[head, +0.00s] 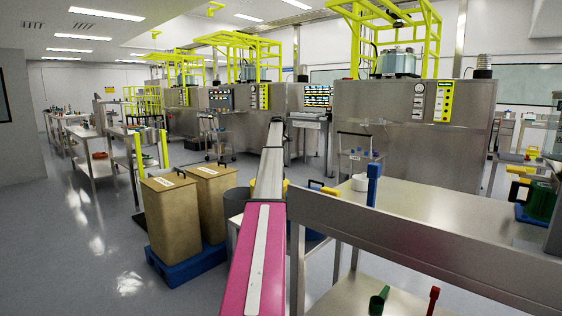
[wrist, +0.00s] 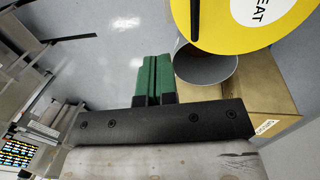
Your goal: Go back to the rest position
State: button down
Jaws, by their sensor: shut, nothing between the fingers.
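My gripper (wrist: 153,66) shows in the wrist view as two green fingers pressed together on a dark mount. They are shut with nothing between them. Grey floor shows beyond the fingertips. In the head view my arm stretches forward from the bottom middle, with a pink link and pale links beyond it. I cannot make out the gripper there.
Two brown bins (head: 174,218) stand on a blue pallet (head: 176,268) left of my arm. A steel table (head: 430,212) is close on the right. Steel vessel cabinets (head: 412,150) stand ahead. In the wrist view a yellow disc (wrist: 215,30) lettered "EAT" is near the fingers. Left floor is open.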

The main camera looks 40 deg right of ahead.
jog(key=shift+d+r, duration=0.15)
jog(key=shift+r, duration=0.65)
jog(key=shift+d+r, duration=0.15)
jog(key=shift+r, duration=0.65)
jog(key=s+a+f, duration=0.1)
jog(key=a+f, duration=0.9)
jog(key=a, duration=0.7)
jog(key=s+a+f+y, duration=0.1)
jog(key=a+f, duration=0.8)
jog(key=a, duration=0.9)
jog(key=s+a+f, duration=0.1)
jog(key=a+f, duration=0.9)
jog(key=a, duration=0.7)
jog(key=s+a+f, duration=0.3)
jog(key=s+a, duration=0.1)
jog(key=a, duration=0.3)
jog(key=s+a+f, duration=0.3)
jog(key=a, duration=0.4)
jog(key=s+a+f, duration=0.4)
jog(key=s+a, duration=0.9)
jog(key=s+a+f+m+y, duration=0.1)
jog(key=s+a+f, duration=0.2)
jog(key=s+a, duration=1)
jog(key=shift+s+a+f, duration=0.35)
jog(key=shift+s+f, duration=0.05)
jog(key=shift+s, duration=0.35)
